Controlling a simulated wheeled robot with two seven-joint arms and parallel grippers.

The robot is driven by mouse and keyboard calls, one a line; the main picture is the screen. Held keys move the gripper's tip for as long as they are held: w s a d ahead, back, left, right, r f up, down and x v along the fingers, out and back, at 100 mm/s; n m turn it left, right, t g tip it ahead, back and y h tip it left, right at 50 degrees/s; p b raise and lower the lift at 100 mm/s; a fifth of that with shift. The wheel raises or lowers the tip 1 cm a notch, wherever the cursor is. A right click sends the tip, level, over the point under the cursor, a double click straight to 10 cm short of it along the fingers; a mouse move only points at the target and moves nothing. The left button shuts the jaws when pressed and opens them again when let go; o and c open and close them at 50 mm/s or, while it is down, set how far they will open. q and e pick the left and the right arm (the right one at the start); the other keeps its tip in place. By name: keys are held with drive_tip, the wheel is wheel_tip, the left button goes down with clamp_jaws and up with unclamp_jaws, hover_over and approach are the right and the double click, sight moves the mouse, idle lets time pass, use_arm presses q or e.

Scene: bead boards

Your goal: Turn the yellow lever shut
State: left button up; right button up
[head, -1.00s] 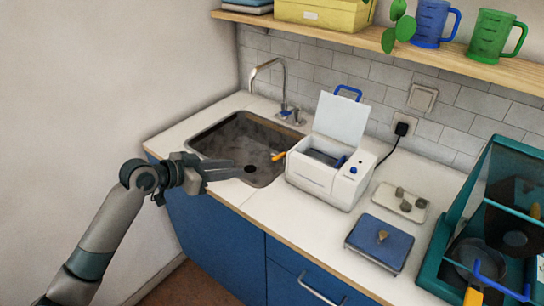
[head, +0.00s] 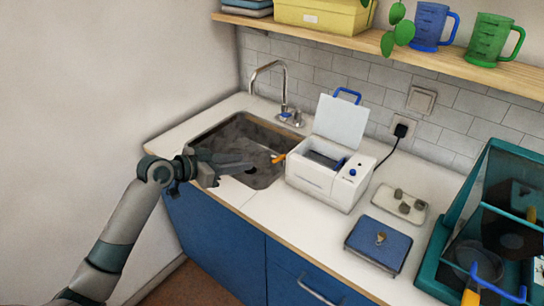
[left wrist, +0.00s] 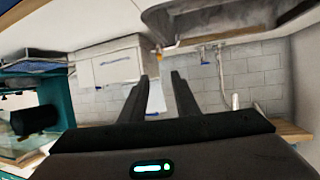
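The yellow lever (head: 279,158) sticks out from the left side of a white machine (head: 318,182), over the sink's right edge. It also shows as a small orange-yellow piece beyond the fingertips in the left wrist view (left wrist: 166,50). My left gripper (head: 248,168) is over the front of the sink, left of the lever and apart from it. Its two fingers stand apart and empty in the left wrist view (left wrist: 161,76). My right gripper is not in view.
The sink (head: 208,139) has a tap (head: 284,88) behind it. The machine's white lid (head: 341,121) stands open. A blue-topped scale (head: 378,243), a tray with small grey pieces (head: 385,203) and a teal case (head: 440,250) lie to the right. The counter's front strip is clear.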

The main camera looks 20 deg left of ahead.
sight(279, 157)
use_arm(q)
drive_tip(key=p+x, duration=0.3)
drive_tip(key=x, duration=1)
drive_tip(key=shift+w+d+f, duration=0.1)
drive_tip(key=shift+w+f, duration=0.05)
clamp_jaws()
